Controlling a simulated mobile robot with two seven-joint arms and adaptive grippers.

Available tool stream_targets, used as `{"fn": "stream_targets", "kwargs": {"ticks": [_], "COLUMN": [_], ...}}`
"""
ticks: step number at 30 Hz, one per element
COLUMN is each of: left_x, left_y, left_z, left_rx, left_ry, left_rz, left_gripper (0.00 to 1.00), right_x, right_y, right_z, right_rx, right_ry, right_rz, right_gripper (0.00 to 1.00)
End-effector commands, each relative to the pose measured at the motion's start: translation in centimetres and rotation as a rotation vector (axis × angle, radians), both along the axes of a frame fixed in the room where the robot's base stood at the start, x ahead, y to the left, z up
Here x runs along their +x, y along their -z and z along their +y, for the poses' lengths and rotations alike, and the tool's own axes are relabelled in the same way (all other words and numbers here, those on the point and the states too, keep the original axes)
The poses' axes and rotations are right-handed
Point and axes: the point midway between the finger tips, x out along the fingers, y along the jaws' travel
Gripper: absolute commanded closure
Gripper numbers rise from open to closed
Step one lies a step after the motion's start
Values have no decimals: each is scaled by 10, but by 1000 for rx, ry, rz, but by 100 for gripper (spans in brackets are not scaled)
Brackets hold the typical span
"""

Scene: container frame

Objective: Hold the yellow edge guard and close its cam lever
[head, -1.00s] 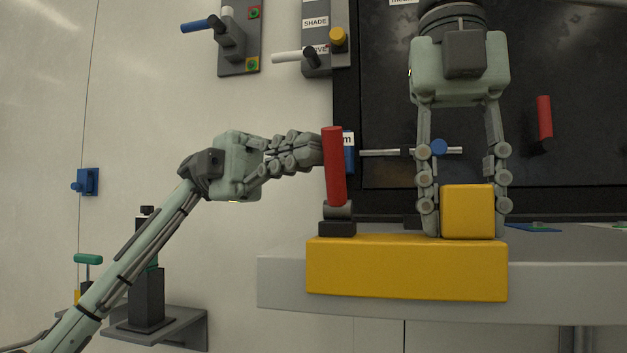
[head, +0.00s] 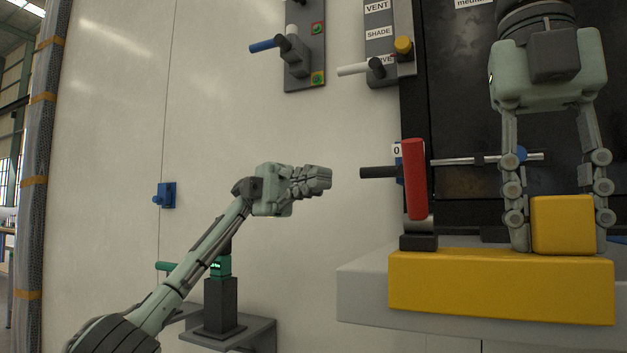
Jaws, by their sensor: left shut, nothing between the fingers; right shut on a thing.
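The yellow edge guard (head: 500,288) sits over the front edge of a grey ledge at the right. Its yellow block (head: 563,224) stands on top at the right end. My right gripper (head: 560,238) comes down from above and is shut on this block, a finger on each side. The red cam lever (head: 414,180) stands nearly upright on a dark mount at the guard's left end. My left gripper (head: 322,181) is shut and empty, left of the lever and clearly apart from it.
The grey ledge (head: 360,297) runs behind and below the guard. A horizontal metal rod with a dark handle (head: 378,172) passes behind the lever. Wall panels with levers (head: 305,45) are above. A dark post on a shelf (head: 221,305) stands lower left.

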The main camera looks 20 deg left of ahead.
Motion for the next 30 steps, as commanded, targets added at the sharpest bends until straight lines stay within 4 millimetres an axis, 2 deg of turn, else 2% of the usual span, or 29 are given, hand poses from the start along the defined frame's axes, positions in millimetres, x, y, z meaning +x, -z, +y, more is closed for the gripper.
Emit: {"fn": "stream_targets", "kwargs": {"ticks": [9, 10, 15, 25, 30], "left_x": [0, 0, 0, 0, 0], "left_y": [1, 1, 1, 0, 0], "left_z": [0, 0, 0, 0, 0], "left_rx": [0, 0, 1, 0, 0], "left_ry": [0, 0, 0, 0, 0], "left_rz": [0, 0, 1, 0, 0], "left_gripper": [100, 100, 100, 100, 100], "right_x": [0, 0, 0, 0, 0], "right_y": [2, 2, 2, -1, -14], "right_z": [0, 0, 0, 0, 0], "right_rx": [-4, -4, -3, -2, -3], "right_ry": [-2, -2, -1, 0, 2], "right_rz": [3, 3, 2, 0, -2], "right_gripper": [100, 63, 42, 40, 40]}}
